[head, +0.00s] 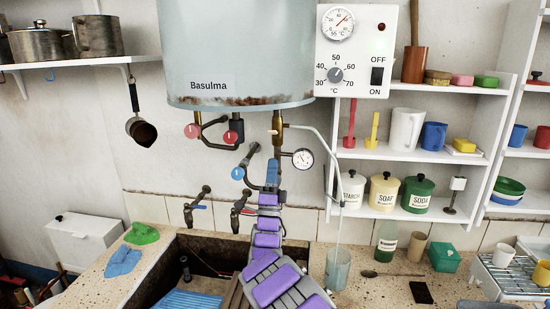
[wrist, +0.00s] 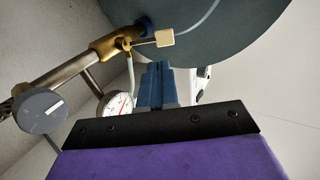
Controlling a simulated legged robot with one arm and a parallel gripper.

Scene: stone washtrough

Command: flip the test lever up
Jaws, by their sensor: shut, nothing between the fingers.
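The test lever (wrist: 165,39) shows in the wrist view as a short arm with a cream tip, sticking out sideways from a brass valve (wrist: 118,43) under the grey tank. In the head view the brass valve (head: 278,128) hangs below the tank's right part; the lever is too small to make out clearly there. My gripper (wrist: 160,66) has its blue fingers together with nothing between them. The fingertips appear just below the lever tip in the wrist view, with a small gap in the picture. In the head view my gripper (head: 272,166) is below the brass valve.
The tank (head: 235,50) hangs above my gripper. A pressure gauge (head: 303,158) is close on the right, with a thin pipe (head: 325,150) beyond it. Round valve knobs (head: 238,173) are on the left. The stone trough (head: 165,255) with taps lies below; shelves (head: 400,155) stand right.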

